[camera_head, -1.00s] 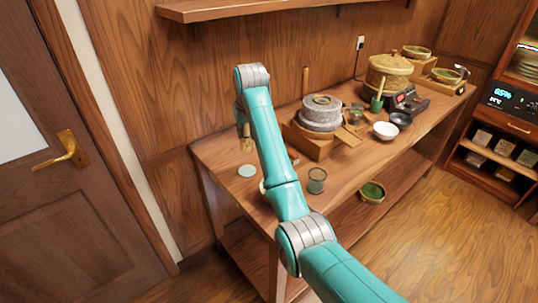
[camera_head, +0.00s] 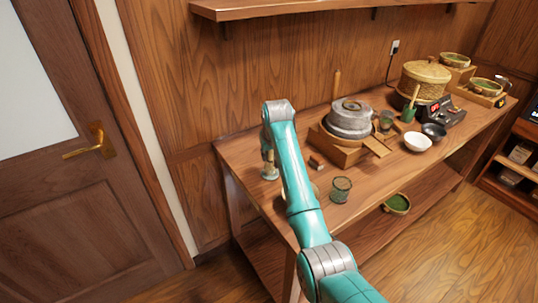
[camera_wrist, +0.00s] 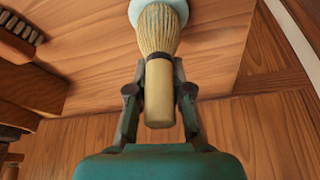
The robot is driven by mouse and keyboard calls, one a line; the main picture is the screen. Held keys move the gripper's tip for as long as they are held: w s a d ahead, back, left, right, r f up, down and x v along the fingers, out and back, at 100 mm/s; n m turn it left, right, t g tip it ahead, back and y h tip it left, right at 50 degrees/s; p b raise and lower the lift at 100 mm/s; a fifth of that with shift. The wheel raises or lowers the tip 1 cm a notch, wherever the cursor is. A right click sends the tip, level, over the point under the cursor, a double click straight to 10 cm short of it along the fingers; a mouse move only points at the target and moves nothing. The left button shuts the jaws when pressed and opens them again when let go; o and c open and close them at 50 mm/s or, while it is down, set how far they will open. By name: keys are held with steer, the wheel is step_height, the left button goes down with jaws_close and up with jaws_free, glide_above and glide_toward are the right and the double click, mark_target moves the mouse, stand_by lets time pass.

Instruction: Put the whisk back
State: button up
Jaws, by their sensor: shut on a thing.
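The whisk (camera_wrist: 158,40) is a pale bamboo one with a thick plain handle and fine splayed tines. My gripper (camera_wrist: 159,76) is shut on its handle, one finger on each side. In the wrist view the tines overlap a pale green round stand (camera_wrist: 136,10), cut by the top edge. In the head view the whisk (camera_head: 267,154) is upright directly above the stand (camera_head: 270,174) near the table's left end. I cannot tell whether the tines touch the stand. My arm hides most of the gripper in the head view.
A brush (camera_wrist: 18,30) lies near the whisk. A glass cup (camera_head: 341,188) and a stone mill (camera_head: 350,118) on a wooden base stand to the right. A white bowl (camera_head: 417,141) and a lidded basket (camera_head: 424,78) are farther right. The wooden wall (camera_head: 180,80) is behind.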

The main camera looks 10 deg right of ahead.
steer(key=shift+f, duration=0.1)
steer(key=o, duration=0.8)
steer(key=v, duration=1.2)
steer(key=shift+s, duration=0.1)
